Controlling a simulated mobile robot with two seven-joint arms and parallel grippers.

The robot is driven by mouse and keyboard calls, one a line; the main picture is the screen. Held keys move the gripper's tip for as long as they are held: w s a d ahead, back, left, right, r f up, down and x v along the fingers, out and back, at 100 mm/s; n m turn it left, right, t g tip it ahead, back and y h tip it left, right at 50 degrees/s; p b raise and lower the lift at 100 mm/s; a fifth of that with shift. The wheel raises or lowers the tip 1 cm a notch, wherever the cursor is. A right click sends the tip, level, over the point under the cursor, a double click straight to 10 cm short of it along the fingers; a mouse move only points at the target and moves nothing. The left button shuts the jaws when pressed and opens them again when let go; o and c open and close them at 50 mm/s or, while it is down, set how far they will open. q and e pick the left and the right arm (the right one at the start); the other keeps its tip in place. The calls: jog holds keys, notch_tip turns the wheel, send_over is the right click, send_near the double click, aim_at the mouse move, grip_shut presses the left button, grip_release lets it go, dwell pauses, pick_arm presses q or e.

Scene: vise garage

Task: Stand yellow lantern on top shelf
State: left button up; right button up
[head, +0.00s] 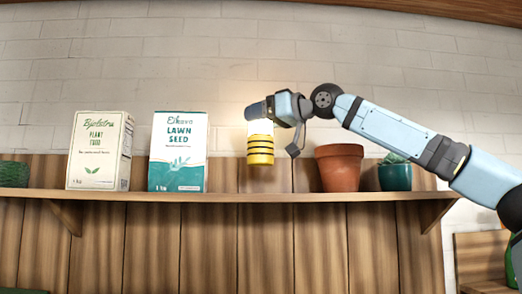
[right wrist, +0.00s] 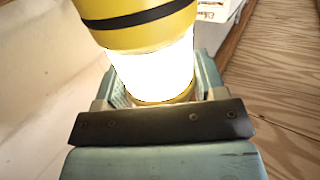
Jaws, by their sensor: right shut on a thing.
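The yellow lantern (head: 260,151) has black bands and a glowing white middle. It is upright in the head view, in the gap between the teal lawn seed box and the terracotta pot. My right gripper (head: 270,110) is shut on its upper part. In the right wrist view the lantern (right wrist: 140,35) sits between the fingers of my right gripper (right wrist: 155,95). The lantern's base shows above the front edge of the wooden shelf (head: 250,197); I cannot tell whether it touches the board. My left gripper is not in view.
On the shelf stand a cream plant food box (head: 100,150), a teal lawn seed box (head: 178,152), a terracotta pot (head: 338,167) and a teal pot with a plant (head: 394,176). A green woven item (head: 14,174) is at the far left. Bare shelf lies around the lantern.

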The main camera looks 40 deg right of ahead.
aim_at(272, 141)
notch_tip(272, 141, down, 6)
jog(key=shift+s+a+r+b, duration=0.1)
jog(key=shift+a+b, duration=0.05)
jog(key=shift+b, duration=0.2)
jog(key=shift+f, duration=0.3)
jog(key=o, duration=1.5)
jog(key=shift+f, duration=0.15)
jog(key=shift+o, duration=0.2)
jog(key=shift+r, duration=0.2)
jog(key=b+v, duration=0.2)
jog(key=v, duration=1)
